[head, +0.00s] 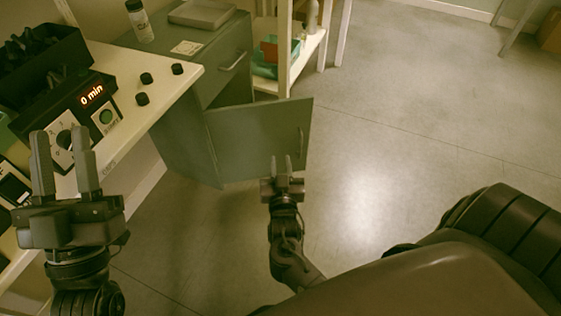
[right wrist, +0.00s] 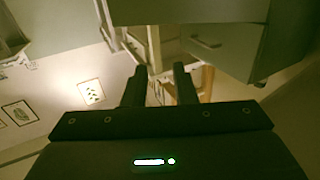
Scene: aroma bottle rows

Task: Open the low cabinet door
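The low cabinet (head: 178,140) is grey-green and stands beside the white table, with a closed drawer and its bar handle (head: 234,61) above. My left gripper (head: 64,160) is open and empty by the table edge.
The white table (head: 155,90) holds a timer device (head: 92,100), a black bin (head: 40,60) and several small black caps. A bottle (head: 140,22) and a grey box (head: 202,13) stand behind. A shelf (head: 300,55) is beyond the door. The floor (head: 420,110) at right is clear.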

